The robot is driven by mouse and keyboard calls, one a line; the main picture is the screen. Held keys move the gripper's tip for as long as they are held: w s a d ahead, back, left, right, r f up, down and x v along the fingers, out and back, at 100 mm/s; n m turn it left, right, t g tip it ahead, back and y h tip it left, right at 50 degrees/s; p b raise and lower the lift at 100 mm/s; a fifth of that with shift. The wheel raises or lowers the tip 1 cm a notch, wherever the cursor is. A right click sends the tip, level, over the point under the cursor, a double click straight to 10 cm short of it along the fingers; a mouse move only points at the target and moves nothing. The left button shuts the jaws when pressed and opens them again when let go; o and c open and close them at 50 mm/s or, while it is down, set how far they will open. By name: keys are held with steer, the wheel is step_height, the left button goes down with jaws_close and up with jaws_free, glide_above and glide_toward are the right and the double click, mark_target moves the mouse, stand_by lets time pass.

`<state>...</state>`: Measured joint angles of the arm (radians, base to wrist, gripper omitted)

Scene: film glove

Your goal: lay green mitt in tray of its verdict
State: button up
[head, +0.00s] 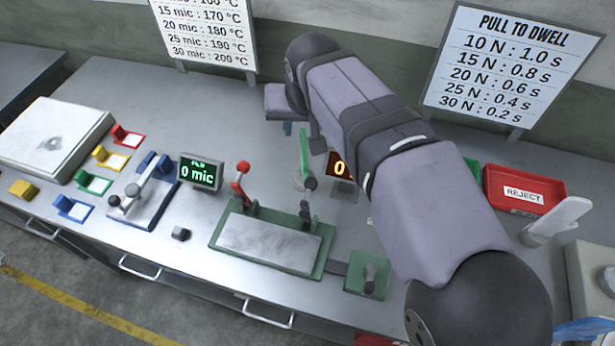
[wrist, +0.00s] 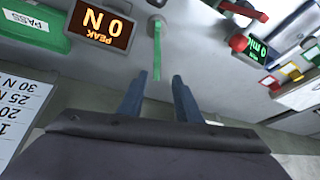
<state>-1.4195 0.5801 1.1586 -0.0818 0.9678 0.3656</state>
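A thin upright green piece (head: 304,152), apparently the green mitt seen edge-on, stands above a grey clamp (head: 310,183) by the peak-force display. In the wrist view the green piece (wrist: 157,52) runs down the picture, its lower end between my fingertips. My gripper (wrist: 158,78) is open, with its two blue fingers apart; whether the green piece is within their depth I cannot tell. The green PASS tray (wrist: 35,25) is at the wrist view's upper left; in the head view my arm mostly hides it. The red REJECT tray (head: 525,190) stands at the right.
The peak display (wrist: 103,25) reads 0 N. A green-framed press with a red-knobbed lever (head: 241,183) stands in front, and a thickness display (head: 200,172) reads 0 mic. A white upright form (head: 558,222) is near the REJECT tray. A dwell chart (head: 508,70) stands behind.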

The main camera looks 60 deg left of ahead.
mark_target(303, 149)
steer(key=shift+w+d+f+n+h+b, duration=0.1)
steer(key=shift+d+f+n+h+b, duration=0.15)
steer(key=shift+f, duration=0.35)
steer(key=shift+w+d+f+n+h+b, duration=0.15)
steer(key=shift+f+n, duration=0.2)
steer(key=shift+f, duration=0.2)
steer(key=shift+p+x, duration=1.75)
steer(key=shift+x, duration=1.85)
steer(key=shift+s+d, duration=0.1)
steer(key=shift+s, duration=0.1)
jaws_close()
